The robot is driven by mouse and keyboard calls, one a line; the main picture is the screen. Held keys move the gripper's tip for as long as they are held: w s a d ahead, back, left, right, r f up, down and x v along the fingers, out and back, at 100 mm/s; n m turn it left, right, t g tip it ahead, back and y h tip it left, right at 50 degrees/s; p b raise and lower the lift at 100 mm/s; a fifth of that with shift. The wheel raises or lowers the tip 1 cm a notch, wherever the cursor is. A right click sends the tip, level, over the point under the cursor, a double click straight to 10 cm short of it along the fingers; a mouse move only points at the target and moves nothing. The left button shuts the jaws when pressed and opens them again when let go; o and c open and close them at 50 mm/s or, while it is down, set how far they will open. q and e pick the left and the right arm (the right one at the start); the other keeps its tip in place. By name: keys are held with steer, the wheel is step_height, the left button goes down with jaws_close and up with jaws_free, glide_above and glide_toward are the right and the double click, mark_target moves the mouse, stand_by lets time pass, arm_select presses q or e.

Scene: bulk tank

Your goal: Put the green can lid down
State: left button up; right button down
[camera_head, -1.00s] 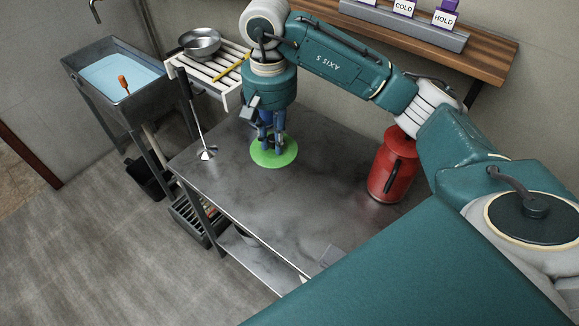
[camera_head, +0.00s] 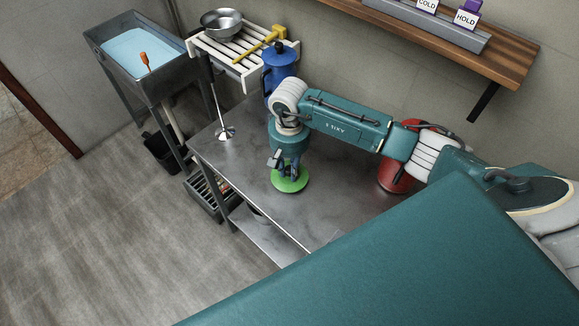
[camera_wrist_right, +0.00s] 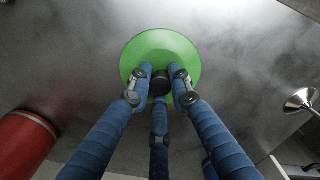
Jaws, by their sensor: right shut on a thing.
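The green can lid (camera_head: 291,182) is a flat round disc with a black knob (camera_wrist_right: 160,83). It is level over the steel table (camera_head: 330,208), towards the front edge. I cannot tell whether it touches the surface. My right gripper (camera_head: 287,169) points straight down at the lid's middle. In the right wrist view its blue fingers close around the knob, with the green lid (camera_wrist_right: 160,48) beyond. My left gripper is not in view.
A blue can (camera_head: 279,70) stands behind my right arm. A red can (camera_head: 392,175) stands to the right, partly hidden by the arm. A metal plunger-like tool (camera_head: 225,132) stands at the table's left. Bare tabletop surrounds the lid.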

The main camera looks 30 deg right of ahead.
mark_target(289, 168)
steer(key=shift+f, duration=0.15)
steer(key=shift+f+b, duration=0.2)
steer(key=shift+b, duration=0.15)
steer(key=c, duration=1.6)
jaws_free()
steer(key=shift+r, duration=0.15)
steer(key=shift+r+p, duration=0.2)
steer(key=shift+p, duration=0.2)
step_height(289, 168, up, 10)
steer(key=b, duration=0.4)
steer(key=shift+w+r, duration=0.1)
steer(key=shift+r, duration=0.8)
